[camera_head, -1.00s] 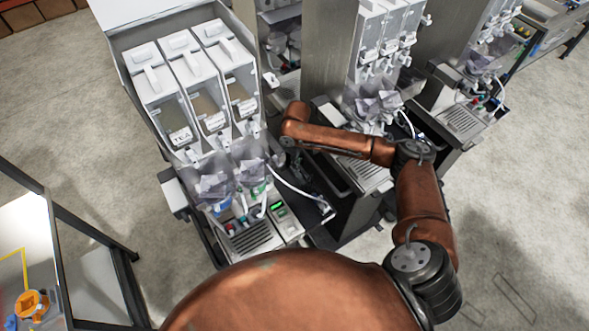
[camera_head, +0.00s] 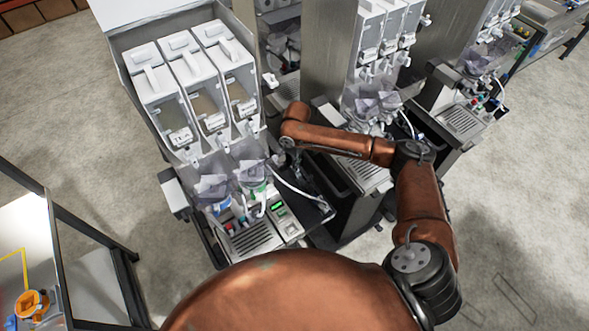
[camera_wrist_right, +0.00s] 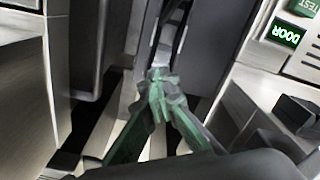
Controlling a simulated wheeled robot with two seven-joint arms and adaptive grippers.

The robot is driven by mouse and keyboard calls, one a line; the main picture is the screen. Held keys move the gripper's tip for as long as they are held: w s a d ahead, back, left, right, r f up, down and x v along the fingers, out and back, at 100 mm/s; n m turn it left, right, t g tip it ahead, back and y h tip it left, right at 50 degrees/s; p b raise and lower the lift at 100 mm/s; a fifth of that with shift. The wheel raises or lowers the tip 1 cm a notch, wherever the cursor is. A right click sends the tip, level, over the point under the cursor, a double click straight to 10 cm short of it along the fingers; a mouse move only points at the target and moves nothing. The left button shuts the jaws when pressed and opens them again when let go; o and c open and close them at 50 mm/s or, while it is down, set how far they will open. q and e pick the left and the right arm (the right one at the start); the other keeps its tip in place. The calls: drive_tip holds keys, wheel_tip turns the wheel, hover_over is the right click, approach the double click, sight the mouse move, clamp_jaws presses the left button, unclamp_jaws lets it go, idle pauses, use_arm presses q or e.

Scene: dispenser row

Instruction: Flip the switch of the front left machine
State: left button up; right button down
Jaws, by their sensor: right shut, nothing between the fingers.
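The front left machine (camera_head: 185,75) is a white dispenser with three clear-fronted hoppers on top and a drip grille below. Its control panel (camera_head: 283,216) with a lit green display faces up at the lower right. I cannot make out the switch for certain. My right gripper (camera_head: 281,158) is at the machine's right side, partly hidden by the wrist. In the wrist view its green-tinted fingers (camera_wrist_right: 158,78) meet at the tips, empty, before a narrow dark gap between metal panels. My left gripper is out of view.
A second dispenser (camera_head: 380,60) stands close to the right, behind my right arm, with a third (camera_head: 495,30) farther right. A dark-framed table (camera_head: 90,275) is at the lower left. Grey floor is clear at the left and right.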

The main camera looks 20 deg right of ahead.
drive_tip(key=shift+f, duration=0.25)
idle(0.3)
drive_tip(key=shift+f, duration=0.9)
idle(0.5)
drive_tip(key=shift+r, duration=0.1)
wheel_tip(320, 180, up, 7)
drive_tip(key=p, duration=0.8)
idle(0.7)
